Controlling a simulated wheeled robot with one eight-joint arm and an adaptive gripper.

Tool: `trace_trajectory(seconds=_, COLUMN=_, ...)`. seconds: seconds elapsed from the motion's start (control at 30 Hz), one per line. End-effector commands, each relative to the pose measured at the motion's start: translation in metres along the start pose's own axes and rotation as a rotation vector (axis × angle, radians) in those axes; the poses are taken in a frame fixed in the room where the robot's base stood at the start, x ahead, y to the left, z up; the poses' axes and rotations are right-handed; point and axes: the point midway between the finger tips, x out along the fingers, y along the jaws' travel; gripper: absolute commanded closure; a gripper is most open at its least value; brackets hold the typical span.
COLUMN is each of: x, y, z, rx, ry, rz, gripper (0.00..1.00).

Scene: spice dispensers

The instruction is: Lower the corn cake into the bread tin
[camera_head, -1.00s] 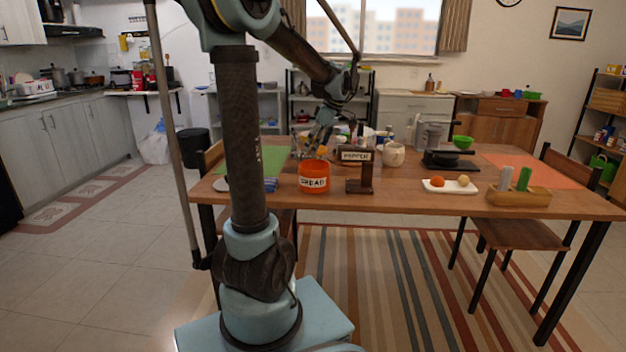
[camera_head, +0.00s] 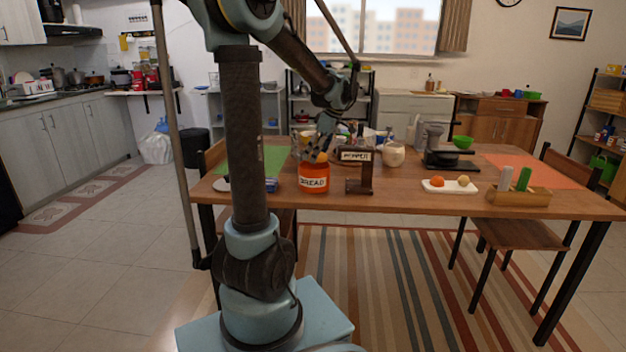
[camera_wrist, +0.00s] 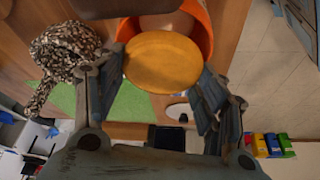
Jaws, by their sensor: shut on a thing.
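The corn cake (camera_wrist: 162,62) is a round golden-yellow disc, held between the two fingers of my gripper (camera_wrist: 160,75) in the wrist view. The orange bread tin (camera_head: 314,186), labelled BREAD, stands upright on the table; its rim and inner wall (camera_wrist: 198,22) show just beyond the cake in the wrist view. In the head view my gripper (camera_head: 318,152) points down right above the tin's opening, with a bit of yellow cake (camera_head: 322,157) showing between the fingers. The cake is at the tin's mouth; I cannot tell how far inside it is.
A cream jar (camera_head: 394,154) and a white tray (camera_head: 450,186) with small round items are farther right. A speckled object (camera_wrist: 62,52) lies left in the wrist view. A green mat (camera_head: 262,160) is left.

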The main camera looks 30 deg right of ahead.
Motion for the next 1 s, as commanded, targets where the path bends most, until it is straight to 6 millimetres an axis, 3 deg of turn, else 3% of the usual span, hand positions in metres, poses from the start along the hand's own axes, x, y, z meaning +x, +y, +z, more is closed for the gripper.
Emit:
trace_trajectory(seconds=0.67, x=0.026, y=0.000, z=0.011, rx=0.000, ry=-0.001, rz=0.000, gripper=0.60)
trace_trajectory(seconds=0.83, x=0.034, y=0.000, z=0.014, rx=0.001, ry=-0.005, rz=-0.001, gripper=0.66)
trace_trajectory(seconds=0.9, x=0.038, y=0.001, z=0.015, rx=0.001, ry=-0.008, rz=-0.002, gripper=0.75)
trace_trajectory(seconds=1.0, x=0.043, y=0.002, z=0.017, rx=0.004, ry=-0.010, rz=-0.003, gripper=0.68)
